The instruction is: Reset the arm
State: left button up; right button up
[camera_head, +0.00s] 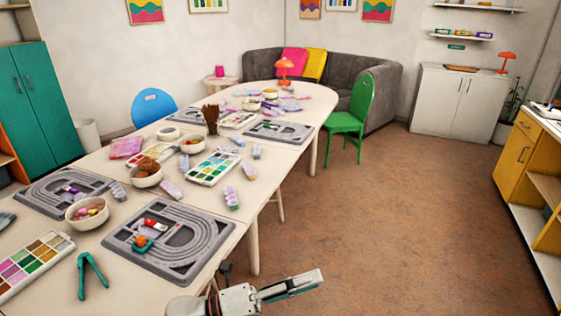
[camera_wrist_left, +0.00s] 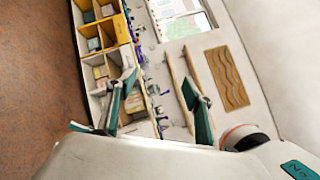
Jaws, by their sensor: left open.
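My left gripper (camera_head: 312,279) shows at the bottom of the head view, over the brown floor to the right of the near end of the table. In the left wrist view its two fingers (camera_wrist_left: 159,84) stand wide apart with nothing between them. The near grey bead board (camera_head: 168,243) lies flat on the table, with a small red piece (camera_head: 152,223) and an orange and teal piece (camera_head: 141,242) on it. My right gripper is in neither view.
The long table's edge (camera_head: 232,241) runs just left of my left gripper. A green chair (camera_head: 348,117) stands farther back. Beyond the fingers, the left wrist view shows yellow and white compartments (camera_wrist_left: 98,37) and a wavy wooden board (camera_wrist_left: 227,77). The floor (camera_head: 400,220) to the right is clear.

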pick_arm(q)
jog(key=w+a+f+n+t+y, duration=0.3)
jog(key=a+f+n+t+y, duration=0.9)
jog(key=n, duration=1)
jog(key=s+a+f+n+g+y, duration=0.4)
jog(key=s+a+f+n+g, duration=0.2)
jog(key=s+a+f+n, duration=0.5)
notch_tip(320, 180, down, 5)
jog(key=s+a, duration=0.2)
jog(key=shift+s+a+f+n+y, duration=0.2)
jog(key=shift+s+n+y, duration=0.1)
jog(key=shift+n, duration=0.1)
